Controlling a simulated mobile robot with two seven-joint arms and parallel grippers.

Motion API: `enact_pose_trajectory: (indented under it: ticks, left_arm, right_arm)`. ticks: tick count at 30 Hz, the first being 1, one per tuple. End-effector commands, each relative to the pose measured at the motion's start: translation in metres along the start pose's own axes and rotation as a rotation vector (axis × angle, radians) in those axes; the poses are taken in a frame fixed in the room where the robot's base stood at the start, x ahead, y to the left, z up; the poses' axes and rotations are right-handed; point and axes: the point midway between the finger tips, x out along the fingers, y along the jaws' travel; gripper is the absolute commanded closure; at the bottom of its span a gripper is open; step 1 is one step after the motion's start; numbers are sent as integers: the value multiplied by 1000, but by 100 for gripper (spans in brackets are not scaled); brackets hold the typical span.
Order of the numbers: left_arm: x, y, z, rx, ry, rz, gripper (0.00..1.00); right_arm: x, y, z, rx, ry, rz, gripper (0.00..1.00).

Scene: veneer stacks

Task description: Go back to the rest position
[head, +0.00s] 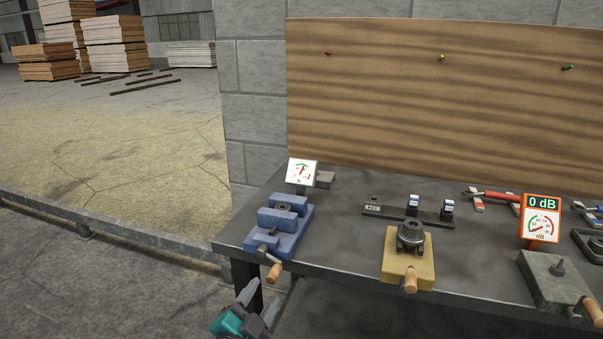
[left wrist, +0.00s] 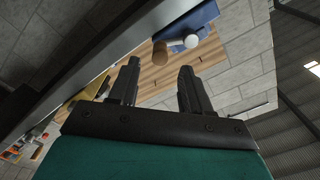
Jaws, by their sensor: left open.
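My left gripper (head: 259,301) shows at the bottom of the head view, in front of and below the table's left front corner. It is teal with dark fingers. In the left wrist view its two fingers (left wrist: 157,88) stand apart with nothing between them. The gripper is clear of the blue vise (head: 283,228), which is on the table's left end. The blue vise also shows beyond the fingers in the left wrist view (left wrist: 203,20). My right gripper is in neither view.
The dark table (head: 340,238) holds a yellow vise (head: 396,268), a grey-green vise (head: 548,278), a white dial gauge (head: 302,172) and an orange dB meter (head: 540,217). A wooden board (head: 440,100) stands behind. Open floor (head: 120,150) and veneer stacks (head: 115,40) lie left.

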Motion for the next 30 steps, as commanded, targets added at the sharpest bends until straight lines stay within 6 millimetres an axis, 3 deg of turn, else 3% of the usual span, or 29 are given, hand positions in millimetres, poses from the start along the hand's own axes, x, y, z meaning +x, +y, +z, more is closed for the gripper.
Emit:
enact_pose_trajectory:
  ticks: [6,15,19,23,27,30]
  left_arm:
    - [-17,-1,0,0,-2,0,52]
    - [-18,0,0,0,-1,0,52]
    - [-32,6,12,-46,-39,12,52]
    - [-76,22,42,-208,-166,46,52]
    - [-145,44,76,-440,-350,87,52]
    - [-189,57,89,-584,-467,111,52]
  right_arm:
    - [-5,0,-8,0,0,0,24]
    - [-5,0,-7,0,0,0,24]
    - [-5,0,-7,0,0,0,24]
    - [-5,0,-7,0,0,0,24]
    - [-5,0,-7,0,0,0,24]
    - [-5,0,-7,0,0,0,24]
